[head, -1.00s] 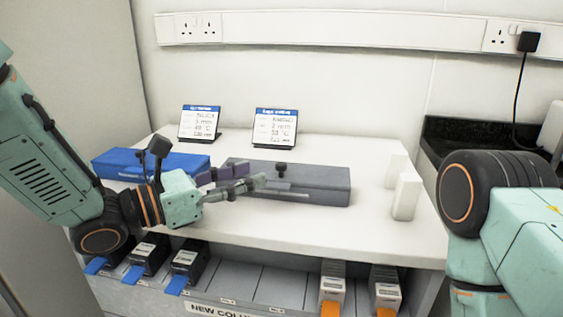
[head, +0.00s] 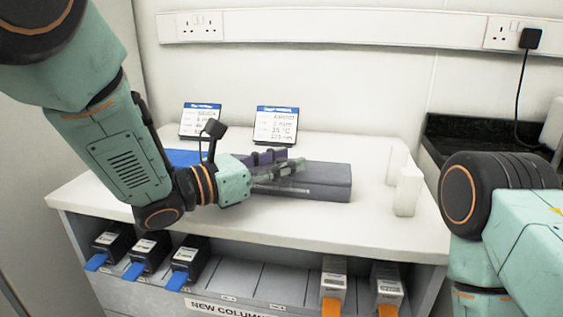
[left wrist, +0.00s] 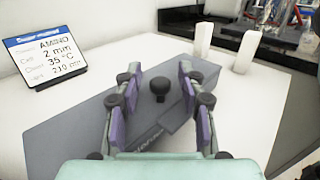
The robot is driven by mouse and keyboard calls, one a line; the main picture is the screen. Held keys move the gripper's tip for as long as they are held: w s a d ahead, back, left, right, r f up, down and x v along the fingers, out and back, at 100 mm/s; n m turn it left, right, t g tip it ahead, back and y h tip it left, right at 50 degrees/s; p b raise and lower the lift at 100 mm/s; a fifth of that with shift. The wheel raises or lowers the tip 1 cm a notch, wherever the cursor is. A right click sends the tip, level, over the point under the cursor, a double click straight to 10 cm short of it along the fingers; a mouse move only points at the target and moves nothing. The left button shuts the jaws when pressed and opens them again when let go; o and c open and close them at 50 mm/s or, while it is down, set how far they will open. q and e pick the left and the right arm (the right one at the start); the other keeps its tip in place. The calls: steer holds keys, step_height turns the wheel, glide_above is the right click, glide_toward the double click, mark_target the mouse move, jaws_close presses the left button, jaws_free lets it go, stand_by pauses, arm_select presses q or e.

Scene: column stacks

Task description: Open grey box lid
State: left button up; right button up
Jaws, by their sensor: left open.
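The grey box (head: 325,180) lies on the white worktop, with its left part hidden behind my left gripper in the head view. In the left wrist view the grey box (left wrist: 60,135) fills the middle, and a dark round knob (left wrist: 159,88) stands up from its lid. The lid looks shut. My left gripper (head: 295,163) is over the box; in the left wrist view its purple-padded fingers (left wrist: 158,82) are open on either side of the knob, with a gap to it. I cannot tell whether they are at the knob's height. My right gripper is not in view.
A blue box (head: 185,157) lies left of the grey one, mostly behind my left arm. Two small sign stands (head: 276,125) stand behind. White blocks (head: 408,190) stand at the right.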

arm_select(q)
jaws_close()
stand_by(0.3)
stand_by(0.6)
